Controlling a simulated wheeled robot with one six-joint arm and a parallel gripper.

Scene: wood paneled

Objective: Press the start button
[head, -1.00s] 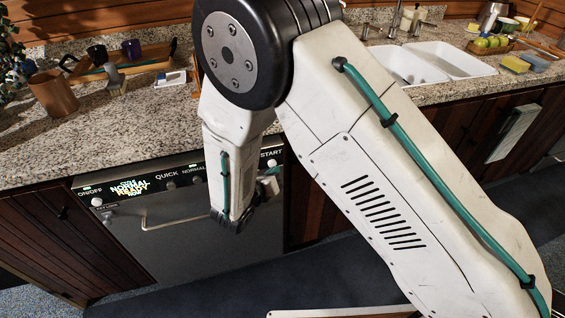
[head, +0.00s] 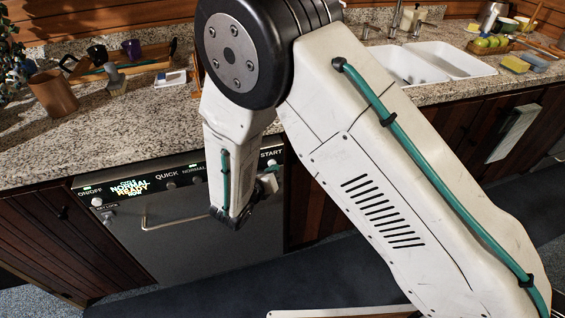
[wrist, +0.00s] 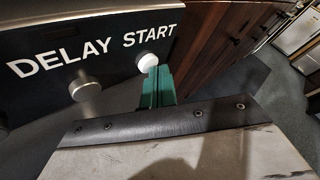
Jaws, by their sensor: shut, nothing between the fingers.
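The dishwasher (head: 190,240) stands under the counter, with a dark control panel along its top edge. The white round start button (wrist: 147,61) sits below the START label at the panel's right end in the wrist view. My gripper (wrist: 156,82) has green fingers, shut and empty, with their tips right by the lower right of the button. I cannot tell whether they touch it. In the head view my gripper (head: 268,183) is partly hidden by my own wrist, just below the START label.
A DELAY knob (wrist: 84,86) is left of the start button. A lit display (head: 130,188) shows at the panel's left. The door handle (head: 160,224) runs below the panel. Wooden cabinets (wrist: 215,40) stand to the right. The granite counter (head: 130,135) lies above.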

